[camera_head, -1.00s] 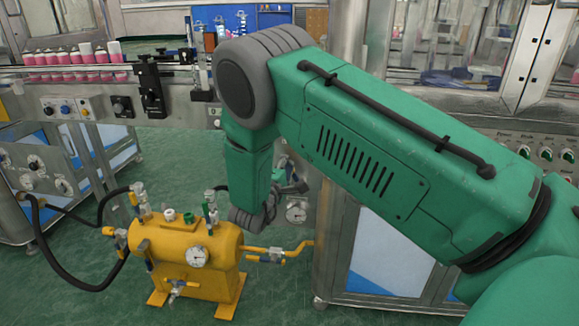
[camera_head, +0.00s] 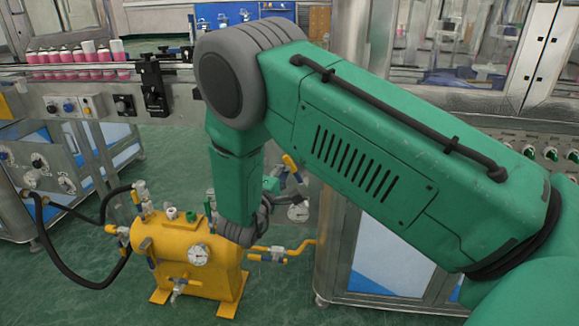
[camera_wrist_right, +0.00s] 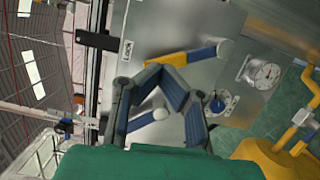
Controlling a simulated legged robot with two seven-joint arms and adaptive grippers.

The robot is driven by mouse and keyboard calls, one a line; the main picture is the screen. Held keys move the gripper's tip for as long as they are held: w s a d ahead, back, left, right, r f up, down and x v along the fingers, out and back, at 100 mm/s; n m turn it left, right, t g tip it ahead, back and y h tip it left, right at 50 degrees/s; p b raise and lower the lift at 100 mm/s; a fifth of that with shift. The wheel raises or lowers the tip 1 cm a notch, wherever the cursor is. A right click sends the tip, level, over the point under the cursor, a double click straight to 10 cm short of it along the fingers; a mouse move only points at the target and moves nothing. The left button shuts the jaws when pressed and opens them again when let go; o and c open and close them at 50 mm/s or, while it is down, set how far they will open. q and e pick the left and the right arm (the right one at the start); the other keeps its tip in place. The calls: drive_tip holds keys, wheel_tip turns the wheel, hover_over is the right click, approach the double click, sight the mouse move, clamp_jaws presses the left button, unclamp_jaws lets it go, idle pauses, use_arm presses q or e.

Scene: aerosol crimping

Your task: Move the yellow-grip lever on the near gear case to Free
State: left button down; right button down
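My left gripper is not in view.
A dial gauge (camera_head: 298,211) sits right of the gripper. A yellow tank (camera_head: 190,262) with valves and hoses stands left of and below my arm. A steel cabinet (camera_head: 385,255) is on the right. A conveyor with pink cans (camera_head: 75,63) is at the back left.

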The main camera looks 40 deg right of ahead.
drive_tip(key=v, duration=0.7)
drive_tip(key=shift+s+a+f, duration=0.15)
drive_tip(key=shift+a, duration=0.2)
